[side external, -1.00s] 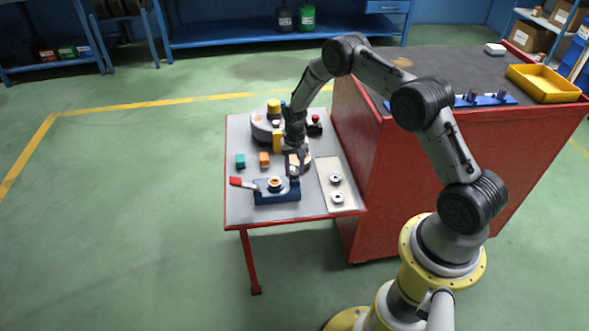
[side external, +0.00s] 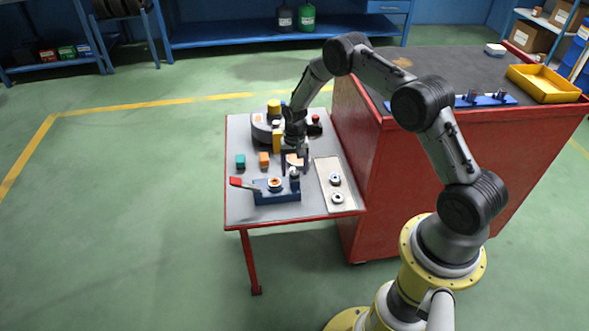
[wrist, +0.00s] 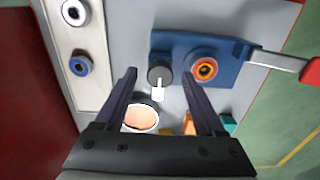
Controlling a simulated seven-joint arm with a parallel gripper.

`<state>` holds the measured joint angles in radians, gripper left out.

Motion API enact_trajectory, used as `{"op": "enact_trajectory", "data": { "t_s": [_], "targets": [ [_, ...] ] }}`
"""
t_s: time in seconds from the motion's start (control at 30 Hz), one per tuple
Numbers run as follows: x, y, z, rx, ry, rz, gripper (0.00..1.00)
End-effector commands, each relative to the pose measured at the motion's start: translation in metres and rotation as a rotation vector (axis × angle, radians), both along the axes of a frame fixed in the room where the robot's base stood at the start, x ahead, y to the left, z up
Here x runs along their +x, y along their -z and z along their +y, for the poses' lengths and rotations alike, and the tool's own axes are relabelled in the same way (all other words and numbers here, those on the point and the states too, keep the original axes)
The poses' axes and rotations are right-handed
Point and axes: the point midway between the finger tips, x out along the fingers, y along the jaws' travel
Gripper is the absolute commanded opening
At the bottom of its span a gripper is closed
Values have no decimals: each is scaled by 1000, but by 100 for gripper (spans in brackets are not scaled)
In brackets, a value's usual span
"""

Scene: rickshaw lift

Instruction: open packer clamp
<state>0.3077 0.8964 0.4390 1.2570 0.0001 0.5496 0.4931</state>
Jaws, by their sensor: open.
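The packer clamp is a blue block (side external: 277,196) near the table's front, with a red-tipped lever (side external: 236,182) out to the left. In the wrist view the blue plate (wrist: 222,50) carries a ring with an orange centre (wrist: 205,69), and the red handle (wrist: 312,72) is at the right edge. A dark round knob (wrist: 159,72) with a white pin sits at the plate's end. My gripper (side external: 295,171) is open and empty, pointing down just behind the clamp. In the wrist view its fingertips (wrist: 159,75) spread either side of the knob; whether they touch it cannot be told.
A pale tray (side external: 327,172) with two ringed parts lies right of the clamp. A teal block (side external: 240,161) and an orange block (side external: 264,159) stand behind it. A round orange-topped piece (wrist: 140,118) lies below the fingers. A tall red cabinet (side external: 385,180) borders the table's right.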

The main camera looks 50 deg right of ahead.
Motion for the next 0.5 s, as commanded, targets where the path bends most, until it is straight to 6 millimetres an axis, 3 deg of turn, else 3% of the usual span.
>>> {"op": "enact_trajectory", "data": {
  "t_s": [0.17,0.5],
  "targets": [
    [1,-23,0,-1,0,-4,72],
    [1,-97,0,-2,0,-6,72]
  ]
}}
